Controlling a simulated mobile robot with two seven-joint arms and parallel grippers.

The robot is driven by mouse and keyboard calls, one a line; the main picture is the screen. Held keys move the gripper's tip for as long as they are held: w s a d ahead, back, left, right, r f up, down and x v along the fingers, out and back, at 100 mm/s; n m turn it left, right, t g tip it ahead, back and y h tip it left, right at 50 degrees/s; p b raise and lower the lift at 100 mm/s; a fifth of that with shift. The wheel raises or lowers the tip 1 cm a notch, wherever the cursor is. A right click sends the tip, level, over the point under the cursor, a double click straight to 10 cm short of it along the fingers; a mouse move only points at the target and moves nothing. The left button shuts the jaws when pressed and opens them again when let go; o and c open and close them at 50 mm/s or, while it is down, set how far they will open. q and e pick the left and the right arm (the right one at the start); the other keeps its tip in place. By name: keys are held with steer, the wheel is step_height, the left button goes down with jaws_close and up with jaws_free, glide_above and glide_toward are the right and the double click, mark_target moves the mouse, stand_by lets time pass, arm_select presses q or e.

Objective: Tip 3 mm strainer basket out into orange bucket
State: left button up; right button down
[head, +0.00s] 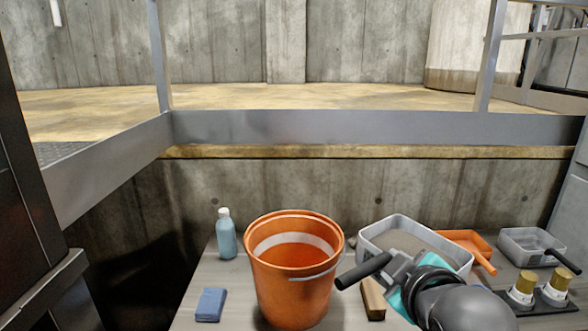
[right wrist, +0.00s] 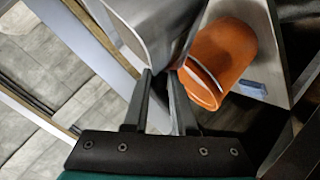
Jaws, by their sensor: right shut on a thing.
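The strainer basket is a grey rectangular tray (head: 374,238) with a pale grey floor, close to the right of the orange bucket, and looks roughly level. A black handle (head: 362,271) points from it toward the bucket. My right gripper (head: 392,266) is shut on the basket at the handle side; the exact grip is partly hidden by my wrist. In the right wrist view the fingers (right wrist: 163,76) close just below the basket's grey metal side (right wrist: 150,25). The orange bucket (head: 290,285) stands upright, open at the top; it also shows in the wrist view (right wrist: 225,55). My left gripper is not visible.
A blue bottle (head: 226,238) and blue sponge (head: 210,304) are left of the bucket. A wooden block (head: 373,300), an orange scoop (head: 465,240), a second grey container (head: 515,242) and two brass-topped items (head: 523,287) are right. A metal rail (head: 360,127) runs behind.

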steer(key=r+p, duration=0.1)
steer(key=r, duration=0.2)
steer(key=r+p, duration=0.1)
steer(key=r, duration=0.3)
steer(key=r+p, duration=0.2)
steer(key=r, duration=0.2)
steer(key=shift+w+a+r, duration=0.1)
steer(key=shift+w+r, duration=0.05)
steer(key=shift+w, duration=0.25)
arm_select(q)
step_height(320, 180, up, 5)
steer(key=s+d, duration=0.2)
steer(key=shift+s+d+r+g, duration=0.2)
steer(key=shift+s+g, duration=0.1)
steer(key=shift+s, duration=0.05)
arm_select(e)
steer(key=shift+r, duration=0.5)
